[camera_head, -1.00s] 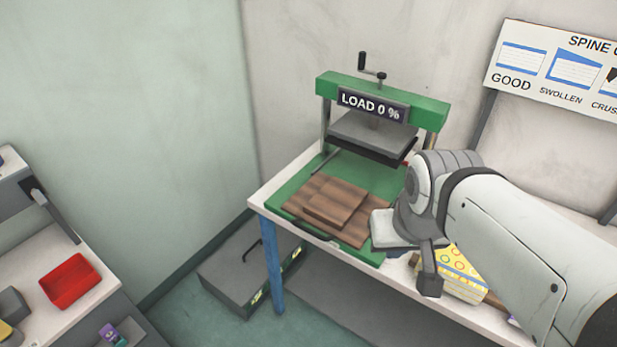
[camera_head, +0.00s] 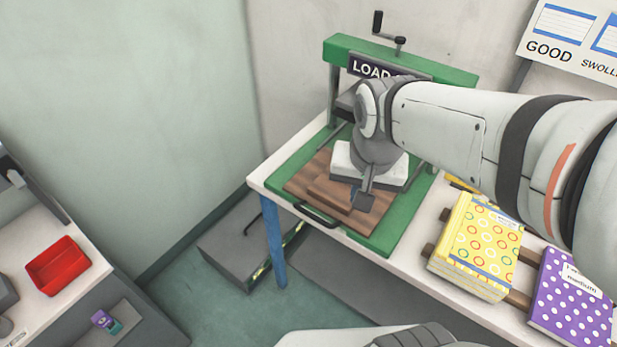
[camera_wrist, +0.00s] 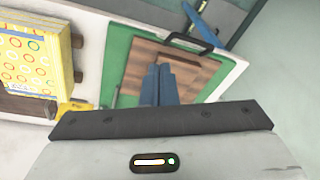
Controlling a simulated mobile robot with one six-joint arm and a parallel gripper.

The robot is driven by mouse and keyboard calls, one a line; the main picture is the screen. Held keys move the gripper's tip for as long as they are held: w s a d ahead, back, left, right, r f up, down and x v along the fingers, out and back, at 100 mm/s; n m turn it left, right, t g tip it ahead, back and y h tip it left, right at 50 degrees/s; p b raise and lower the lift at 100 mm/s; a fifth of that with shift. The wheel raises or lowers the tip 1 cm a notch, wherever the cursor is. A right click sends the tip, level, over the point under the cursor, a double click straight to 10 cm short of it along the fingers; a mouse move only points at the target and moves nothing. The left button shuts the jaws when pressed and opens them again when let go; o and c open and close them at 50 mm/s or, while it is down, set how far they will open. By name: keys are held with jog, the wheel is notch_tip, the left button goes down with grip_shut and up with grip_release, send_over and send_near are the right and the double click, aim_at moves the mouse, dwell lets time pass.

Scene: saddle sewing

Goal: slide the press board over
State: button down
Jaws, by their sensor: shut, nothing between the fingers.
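A wide brown wooden board (camera_head: 305,179) lies flat on the green bed of the press (camera_head: 279,177). A smaller brown board (camera_head: 326,190) lies on top of it. In the wrist view the wide board (camera_wrist: 149,53) and the smaller board (camera_wrist: 196,70) show beyond my fingers. My gripper (camera_wrist: 158,67) is shut and empty, its two blue fingers together and pointing at the boards. In the head view it hangs above the right part of the boards and hides some of them; I cannot tell whether the fingertips touch.
The green press frame (camera_head: 455,77) stands behind my arm, its plate mostly hidden. A dark handle (camera_head: 317,215) sits at the bed's front edge. Yellow books (camera_head: 478,245) and a purple dotted book (camera_head: 573,300) stand to the right. A red tray (camera_head: 57,266) is at far left.

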jog(key=w+a+f+m+g+b, duration=0.25)
jog(key=w+a+f+m, duration=0.2)
jog(key=a+f, duration=0.55)
notch_tip(320, 180, down, 9)
jog(key=w+d, duration=0.1)
jog(key=w, duration=0.2)
jog(key=shift+d+f+p, duration=0.2)
jog(key=shift+p, duration=0.2)
